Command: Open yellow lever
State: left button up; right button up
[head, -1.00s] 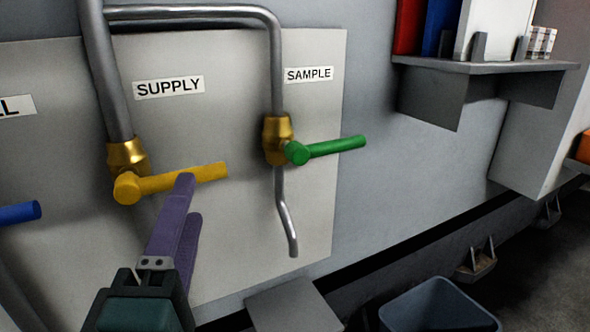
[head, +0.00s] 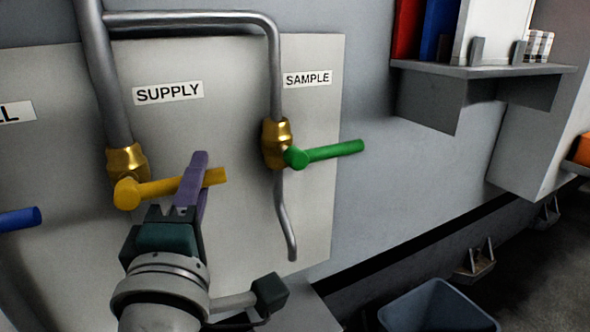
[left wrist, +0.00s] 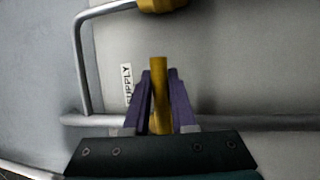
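The yellow lever (head: 160,189) sticks out to the right from a brass valve (head: 127,163) under the SUPPLY label (head: 168,92), its free end tilted slightly up. My left gripper (head: 201,176) has its purple fingers around the lever near that end. One finger crosses in front of the lever; the other is partly hidden. In the left wrist view the lever (left wrist: 159,90) stands between the two fingers (left wrist: 160,100), which lie close along both sides and appear shut on it. My right gripper is not in view.
A green lever (head: 330,152) on the SAMPLE valve (head: 277,145) is just to the right. A blue lever (head: 18,218) is at the left edge. Grey pipes (head: 200,18) run above. A shelf (head: 480,68) and a blue-grey bin (head: 440,310) are at the right.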

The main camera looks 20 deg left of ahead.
pick_arm(q)
grip_shut()
dwell(0.9)
